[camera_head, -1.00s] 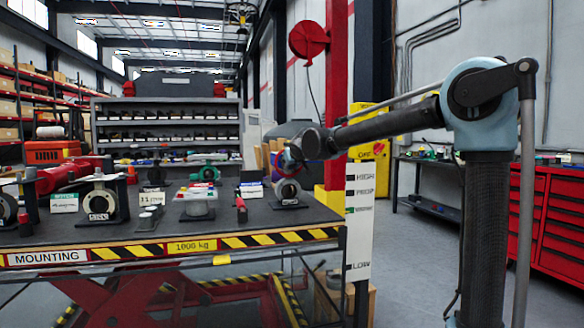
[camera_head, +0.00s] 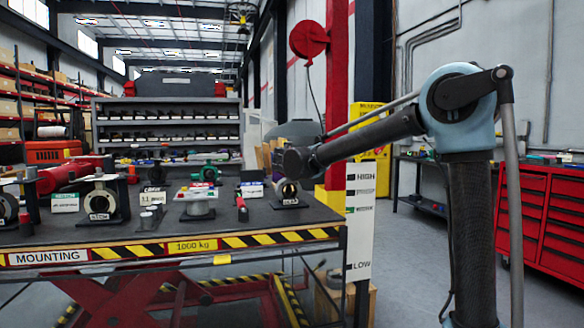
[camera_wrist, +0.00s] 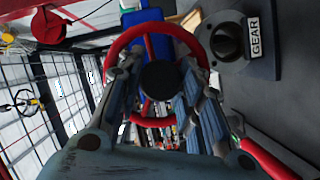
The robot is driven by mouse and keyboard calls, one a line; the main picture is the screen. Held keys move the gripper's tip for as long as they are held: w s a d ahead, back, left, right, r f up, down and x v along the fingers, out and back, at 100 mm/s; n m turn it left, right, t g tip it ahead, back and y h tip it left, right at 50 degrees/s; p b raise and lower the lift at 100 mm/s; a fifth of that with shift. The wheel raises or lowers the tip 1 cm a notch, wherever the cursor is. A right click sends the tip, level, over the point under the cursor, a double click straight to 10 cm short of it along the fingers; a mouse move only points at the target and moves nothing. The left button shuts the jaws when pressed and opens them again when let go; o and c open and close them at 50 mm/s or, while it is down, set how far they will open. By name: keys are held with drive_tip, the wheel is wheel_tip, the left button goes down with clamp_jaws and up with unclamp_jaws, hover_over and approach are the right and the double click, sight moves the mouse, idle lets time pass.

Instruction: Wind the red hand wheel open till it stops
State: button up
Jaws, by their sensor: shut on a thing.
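The red hand wheel (camera_wrist: 122,40) fills the upper middle of the wrist view, with a dark round hub (camera_wrist: 160,80) at its centre. My gripper (camera_wrist: 160,68) has one finger at each side of the wheel, closed on it. The fingers cover parts of the rim at left and right. A blue body (camera_wrist: 165,42) shows behind the wheel. In the head view my forearm reaches to the right end of the bench and hides the gripper and most of the wheel.
A dark flanged part with a GEAR label (camera_wrist: 255,38) stands beside the wheel. The lift table (camera_head: 130,228) holds several valve parts. A red post (camera_head: 336,90) and yellow cabinet stand behind my arm.

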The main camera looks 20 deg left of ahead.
drive_tip(key=n+t, duration=0.1)
drive_tip(key=n, duration=0.3)
drive_tip(key=shift+f+t, duration=0.2)
drive_tip(key=shift+t, duration=0.2)
drive_tip(key=shift+s, duration=0.1)
idle(0.3)
drive_tip(key=o, duration=1.1)
drive_tip(key=shift+c, duration=0.2)
drive_tip(key=s+d, duration=0.2)
drive_tip(key=s, duration=0.9)
drive_tip(key=shift+s, duration=0.3)
drive_tip(key=shift+f, duration=0.1)
